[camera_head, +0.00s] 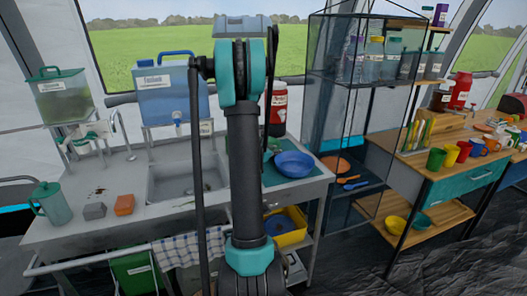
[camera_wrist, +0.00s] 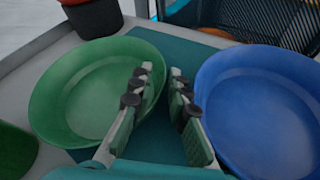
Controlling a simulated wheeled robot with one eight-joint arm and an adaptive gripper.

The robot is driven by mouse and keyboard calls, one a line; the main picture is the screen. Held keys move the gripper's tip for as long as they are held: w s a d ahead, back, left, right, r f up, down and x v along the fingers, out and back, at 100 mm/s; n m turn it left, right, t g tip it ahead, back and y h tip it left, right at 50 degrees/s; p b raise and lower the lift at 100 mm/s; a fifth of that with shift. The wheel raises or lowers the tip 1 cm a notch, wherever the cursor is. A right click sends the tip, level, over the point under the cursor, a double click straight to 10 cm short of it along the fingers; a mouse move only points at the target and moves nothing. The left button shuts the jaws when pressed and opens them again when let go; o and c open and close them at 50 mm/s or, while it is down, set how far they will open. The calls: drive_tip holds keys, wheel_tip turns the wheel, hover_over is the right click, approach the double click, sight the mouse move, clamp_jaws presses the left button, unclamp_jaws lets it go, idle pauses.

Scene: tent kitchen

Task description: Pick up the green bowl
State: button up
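The green bowl (camera_wrist: 85,95) is on the left in the wrist view, on a dark teal mat (camera_wrist: 182,50). My gripper (camera_wrist: 160,74) is open, its two fingers apart. The left finger overlaps the inside of the bowl's right side, and the right finger is beyond the rim, over the mat. The rim shows between the fingertips; I cannot tell whether either finger touches it. In the head view my arm hides most of the green bowl.
A blue bowl (camera_wrist: 265,105) stands close to the right finger; it also shows in the head view (camera_head: 295,164). A dark pot-like container (camera_wrist: 95,15) is behind the green bowl. A sink (camera_head: 185,182) lies left of my arm. The counter's left part holds an orange sponge (camera_head: 124,205) and a jug (camera_head: 52,204).

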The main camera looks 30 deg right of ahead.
drive_tip(key=shift+w+d+f, duration=0.2)
drive_tip(key=shift+d+f, duration=0.05)
drive_tip(key=shift+d, duration=0.35)
drive_tip(key=shift+c, duration=0.4)
clamp_jaws()
drive_tip(key=shift+r, duration=0.2)
